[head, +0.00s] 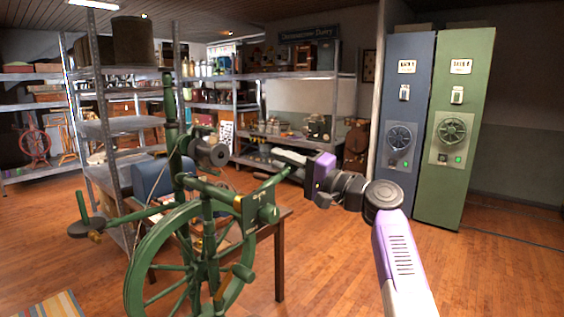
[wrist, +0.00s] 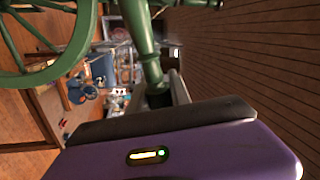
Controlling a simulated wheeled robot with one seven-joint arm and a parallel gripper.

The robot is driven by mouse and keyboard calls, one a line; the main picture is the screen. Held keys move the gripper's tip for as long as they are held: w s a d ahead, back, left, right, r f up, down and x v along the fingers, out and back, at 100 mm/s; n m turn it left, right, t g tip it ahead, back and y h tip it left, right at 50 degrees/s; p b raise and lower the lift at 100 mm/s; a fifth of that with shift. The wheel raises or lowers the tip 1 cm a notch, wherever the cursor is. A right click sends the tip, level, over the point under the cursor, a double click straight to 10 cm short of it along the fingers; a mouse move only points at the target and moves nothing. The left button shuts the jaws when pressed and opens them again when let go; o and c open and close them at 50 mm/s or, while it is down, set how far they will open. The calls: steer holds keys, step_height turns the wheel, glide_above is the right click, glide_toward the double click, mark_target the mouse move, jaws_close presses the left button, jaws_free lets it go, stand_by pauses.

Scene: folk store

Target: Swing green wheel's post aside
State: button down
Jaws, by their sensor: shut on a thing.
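The green spinning wheel (head: 215,240) stands in the foreground, left of centre in the head view. Its large spoked rim also fills the upper left of the wrist view (wrist: 70,45). A turned green post (head: 268,186) slants up and right from a block on the frame. In the wrist view this post (wrist: 143,42) runs down from the top edge to between my fingers. My gripper (head: 287,160), with a purple body, is shut on the post near its end. The exact contact is partly hidden.
A small dark table (head: 279,250) stands behind the wheel. Metal shelves (head: 105,125) with goods line the back and left. A blue cabinet (head: 405,110) and a green cabinet (head: 455,130) stand at the right. The wooden floor (head: 340,250) between wheel and cabinets is clear.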

steer(key=shift+d+f, duration=0.1)
steer(key=shift+f, duration=0.15)
steer(key=c, duration=1.2)
jaws_free()
steer(key=shift+r, duration=0.1)
steer(key=b+v, duration=0.1)
steer(key=v, duration=0.6)
steer(key=shift+s+d, duration=0.2)
steer(key=shift+d, duration=0.15)
